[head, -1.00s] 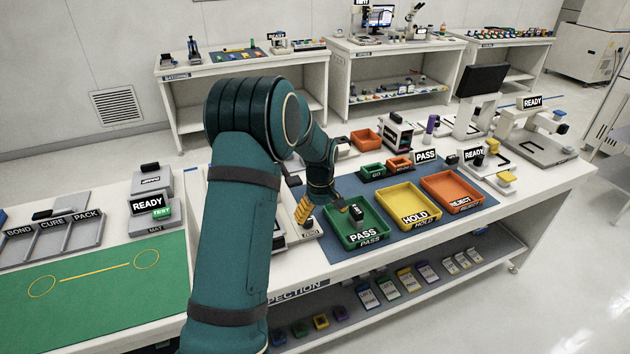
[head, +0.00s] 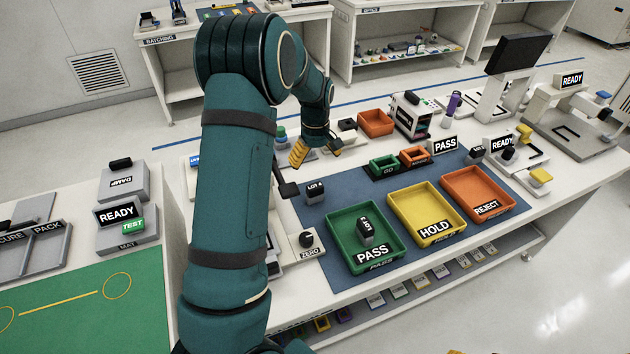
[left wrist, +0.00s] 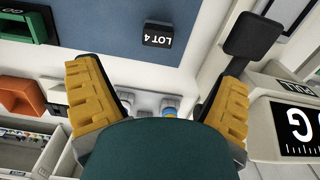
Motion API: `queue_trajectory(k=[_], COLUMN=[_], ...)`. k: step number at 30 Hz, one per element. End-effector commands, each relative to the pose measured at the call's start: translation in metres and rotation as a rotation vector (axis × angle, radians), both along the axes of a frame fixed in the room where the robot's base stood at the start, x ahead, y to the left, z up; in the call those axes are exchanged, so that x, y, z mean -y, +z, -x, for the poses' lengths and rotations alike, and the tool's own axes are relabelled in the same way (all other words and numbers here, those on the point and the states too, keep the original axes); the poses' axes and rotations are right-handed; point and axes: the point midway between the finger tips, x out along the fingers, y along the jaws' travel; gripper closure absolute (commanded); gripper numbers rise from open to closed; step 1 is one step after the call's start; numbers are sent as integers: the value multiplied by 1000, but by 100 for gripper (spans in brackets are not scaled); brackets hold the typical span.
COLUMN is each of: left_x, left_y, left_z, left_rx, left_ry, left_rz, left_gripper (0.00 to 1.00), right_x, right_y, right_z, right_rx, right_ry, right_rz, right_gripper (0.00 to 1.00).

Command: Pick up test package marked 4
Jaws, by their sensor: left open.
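A small black block marked LOT 4 (head: 317,193) lies on the left part of the blue mat (head: 312,215). It also shows at the top of the left wrist view (left wrist: 160,30). My left gripper (head: 316,151) is open and empty, beyond the LOT 4 block and apart from it in the head view. Its two yellow fingers stand wide apart in the left wrist view (left wrist: 160,98). Another dark block (head: 364,232) stands in the green PASS tray (head: 340,235); its label is too small to read.
A yellow HOLD tray (head: 399,220) and an orange REJECT tray (head: 455,194) stand right of the PASS tray. A device with a ZERO label (head: 303,244) stands near the mat's left edge. Small GO trays and an orange bin (head: 376,122) stand behind.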

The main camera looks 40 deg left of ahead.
Motion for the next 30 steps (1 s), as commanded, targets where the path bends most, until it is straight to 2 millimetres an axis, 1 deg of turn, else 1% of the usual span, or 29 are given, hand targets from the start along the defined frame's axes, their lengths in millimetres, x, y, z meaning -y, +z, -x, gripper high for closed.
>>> queue_trajectory(k=[2,5,8,12,16,19,26,30], left_x=[0,0,0,0,0,0,-1,-3], left_y=[-1,-10,-26,-54,-74,-83,-94,-112], left_z=[0,1,1,1,0,0,0,-1], left_rx=[0,-3,-4,-4,-3,0,-1,-3], left_ry=[0,0,0,0,0,0,-1,0], left_rz=[1,1,2,2,1,1,1,2], left_gripper=[8,8,8,8,8,8,8,8], right_x=[0,0,0,0,0,0,0,0], right_y=[0,-1,-3,-6,-7,-8,-8,-9], right_z=[0,0,0,0,0,0,0,0], right_rx=[0,-1,-1,-2,-1,-1,-1,-1], right_ry=[-1,-1,-1,-1,-1,-1,-1,-1], right_rz=[0,1,1,2,2,2,2,2], right_gripper=[53,53,53,53,53,53,53,53])
